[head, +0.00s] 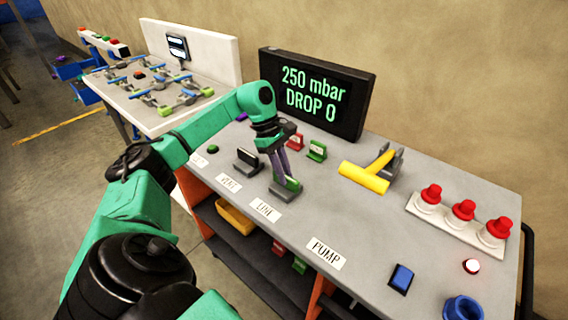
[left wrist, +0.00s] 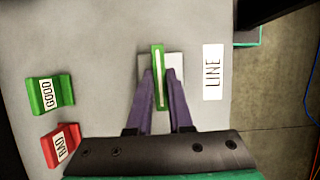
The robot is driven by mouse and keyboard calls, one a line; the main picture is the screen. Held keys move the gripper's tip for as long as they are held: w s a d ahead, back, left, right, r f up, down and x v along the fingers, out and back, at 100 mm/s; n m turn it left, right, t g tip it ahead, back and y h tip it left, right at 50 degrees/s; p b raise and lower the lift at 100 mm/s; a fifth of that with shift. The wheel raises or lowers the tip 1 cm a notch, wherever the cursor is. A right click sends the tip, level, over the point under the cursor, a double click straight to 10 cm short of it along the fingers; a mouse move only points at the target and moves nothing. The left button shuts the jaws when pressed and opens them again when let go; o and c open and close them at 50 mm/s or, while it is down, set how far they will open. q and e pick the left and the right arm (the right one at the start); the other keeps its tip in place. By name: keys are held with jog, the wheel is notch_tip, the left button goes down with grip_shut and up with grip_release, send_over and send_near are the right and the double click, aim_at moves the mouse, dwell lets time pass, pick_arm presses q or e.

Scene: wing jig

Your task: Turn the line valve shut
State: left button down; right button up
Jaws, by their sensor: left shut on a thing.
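The line valve has a green handle with a pale stripe on a grey base (head: 281,196), behind the LINE label (head: 265,210) on the grey bench top. My left gripper (head: 287,178) reaches down onto it and is shut on the handle. In the left wrist view the handle (left wrist: 158,62) stands between the two purple fingers of the gripper (left wrist: 160,85), its long side running along them. The LINE label (left wrist: 212,72) lies to its right. My right gripper is not in view.
A screen (head: 315,92) reads "250 mbar DROP 0". A dark-handled valve (head: 246,160) stands left of the line valve. Green GOOD (head: 317,150) and red BAD (head: 295,141) blocks stand behind. The yellow pump handle (head: 365,177) and several red-topped knobs (head: 464,210) are to the right.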

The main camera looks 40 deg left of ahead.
pick_arm(q)
jog(key=shift+r+m, duration=0.1)
jog(key=shift+m, duration=0.2)
jog(key=c, duration=0.8)
grip_release()
jog(key=v, duration=0.8)
jog(key=shift+w+a+r+b, duration=0.15)
jog(key=shift+r+b, duration=0.05)
jog(key=shift+b, duration=0.2)
jog(key=p+v, duration=0.3)
jog(key=v, duration=0.3)
jog(key=shift+a, duration=0.1)
